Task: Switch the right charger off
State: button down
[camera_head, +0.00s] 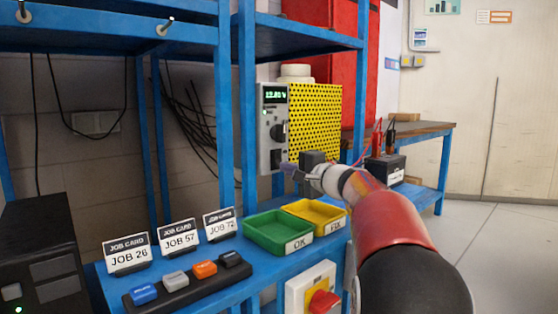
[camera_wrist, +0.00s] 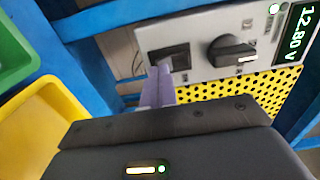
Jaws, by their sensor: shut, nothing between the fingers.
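A charger (camera_head: 315,115) with a grey front panel and a yellow perforated side stands on the blue rack. Its display (camera_head: 275,96) is lit green and reads 12.80 V in the wrist view (camera_wrist: 300,35). A round black knob (camera_wrist: 232,52) sits below the display, and a black rocker switch (camera_wrist: 168,58) sits at the panel's lower end. A small light on the panel (camera_wrist: 274,8) glows. My gripper (camera_head: 288,168) is shut and empty, its fingertips (camera_wrist: 160,72) close in front of the rocker switch. I cannot tell whether they touch it. The fingertips partly cover the switch's lower edge.
Green (camera_head: 278,232) and yellow (camera_head: 317,214) trays, job cards (camera_head: 178,235) and a strip of coloured blocks (camera_head: 188,280) lie on the blue shelf below. A red rotary switch (camera_head: 322,301) is at the front. A battery (camera_head: 388,168) stands at right. Blue posts flank the charger.

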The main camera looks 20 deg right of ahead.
jog(key=shift+w+a, duration=0.25)
jog(key=shift+w, duration=0.4)
dwell(0.4)
jog(key=b+v, duration=0.4)
jog(key=v, duration=0.5)
dwell(0.5)
jog(key=shift+w, duration=0.1)
